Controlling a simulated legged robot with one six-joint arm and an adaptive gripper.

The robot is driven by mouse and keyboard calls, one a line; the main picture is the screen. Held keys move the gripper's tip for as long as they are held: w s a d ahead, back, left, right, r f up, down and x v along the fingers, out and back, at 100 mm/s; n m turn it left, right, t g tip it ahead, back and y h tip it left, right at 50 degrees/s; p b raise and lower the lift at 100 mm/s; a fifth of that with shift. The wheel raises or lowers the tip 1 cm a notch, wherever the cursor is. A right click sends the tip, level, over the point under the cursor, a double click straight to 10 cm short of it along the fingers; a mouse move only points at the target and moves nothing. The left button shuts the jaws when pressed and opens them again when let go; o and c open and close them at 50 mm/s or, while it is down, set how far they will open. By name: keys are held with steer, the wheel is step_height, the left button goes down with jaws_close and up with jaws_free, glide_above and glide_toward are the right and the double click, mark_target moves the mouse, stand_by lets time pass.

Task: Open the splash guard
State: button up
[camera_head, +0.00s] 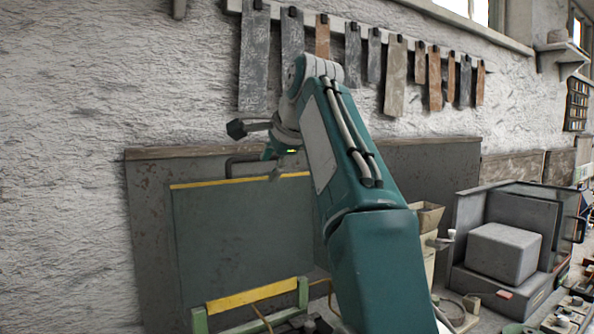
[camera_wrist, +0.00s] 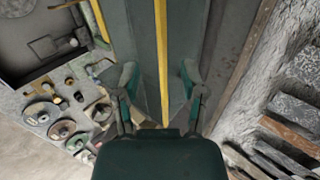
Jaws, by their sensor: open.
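The splash guard (camera_head: 240,245) is a dark green panel with a yellow top edge, standing upright against the wall board in the head view. A dark bent handle (camera_head: 232,165) rises above its top edge at the middle. My gripper (camera_head: 276,168) is at the top edge, just right of the handle, partly hidden by my arm. In the wrist view my gripper (camera_wrist: 158,78) is open, with one finger on each side of the guard's yellow edge (camera_wrist: 162,60). I see nothing clamped between the fingers. Whether they touch the guard is unclear.
A yellow bar on green posts (camera_head: 238,299) stands low in front of the guard. A grey box-like case with a block (camera_head: 503,252) is at the right. Small parts (camera_wrist: 62,120) crowd the bench. Several metal strips (camera_head: 255,60) hang on the wall above.

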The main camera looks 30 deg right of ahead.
steer(key=s, duration=0.9)
steer(key=shift+s+d, duration=0.25)
steer(key=shift+d, duration=0.1)
